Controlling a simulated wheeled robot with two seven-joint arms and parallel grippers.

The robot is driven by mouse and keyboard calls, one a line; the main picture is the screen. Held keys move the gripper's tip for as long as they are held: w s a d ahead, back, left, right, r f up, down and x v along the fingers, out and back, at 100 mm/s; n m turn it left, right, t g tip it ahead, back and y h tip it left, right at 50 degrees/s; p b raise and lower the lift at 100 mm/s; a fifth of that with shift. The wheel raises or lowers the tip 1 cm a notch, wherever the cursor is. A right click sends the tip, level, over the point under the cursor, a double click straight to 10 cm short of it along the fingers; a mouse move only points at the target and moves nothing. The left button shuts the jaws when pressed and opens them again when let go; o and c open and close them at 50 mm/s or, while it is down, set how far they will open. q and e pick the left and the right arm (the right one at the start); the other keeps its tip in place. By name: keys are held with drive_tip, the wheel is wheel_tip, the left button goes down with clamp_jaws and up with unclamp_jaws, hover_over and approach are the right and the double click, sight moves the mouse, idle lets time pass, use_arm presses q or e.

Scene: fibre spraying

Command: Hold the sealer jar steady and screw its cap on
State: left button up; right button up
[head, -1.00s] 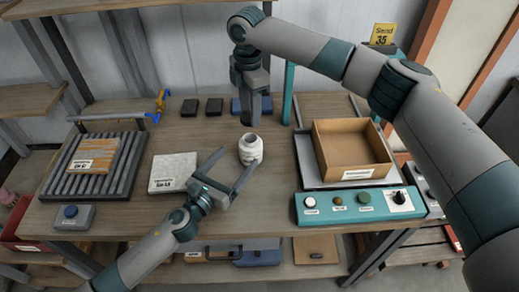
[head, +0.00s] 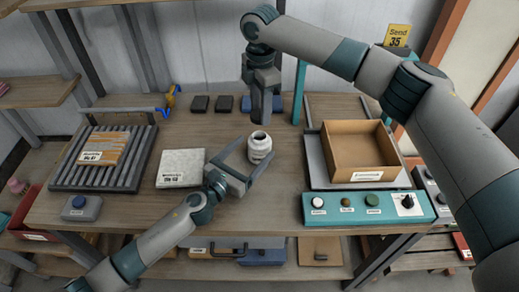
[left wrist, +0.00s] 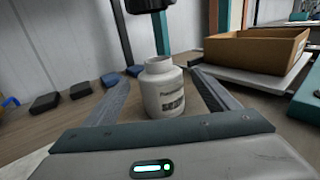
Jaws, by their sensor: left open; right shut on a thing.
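The white sealer jar (head: 260,148) stands upright on the workbench, its round mouth open and uncapped. It also shows in the left wrist view (left wrist: 163,96), with a dark label patch. My left gripper (head: 259,146) is open, its fingers reaching forward on both sides of the jar, with gaps visible in the left wrist view. My right gripper (head: 262,112) points down behind the jar, above the bench, and is shut. The cap in it is hidden or too dark to make out. A dark piece shows above the jar at the top of the left wrist view.
A cardboard box (head: 361,176) sits on a tray at right, behind a teal button panel (head: 366,207). A white labelled slab (head: 181,168) lies left of my left gripper. A ribbed rack (head: 70,175) is further left. Small dark blocks (head: 200,103) lie at the back.

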use_arm(q)
drive_tip(key=x, duration=0.8)
drive_tip(key=shift+w+d, duration=0.1)
drive_tip(key=shift+d, duration=0.1)
drive_tip(key=shift+c, duration=0.2)
drive_tip(key=c, duration=1.5)
drive_tip(key=shift+c, duration=0.2)
use_arm(e)
hover_over(261, 135)
drive_tip(key=shift+f, duration=2.45)
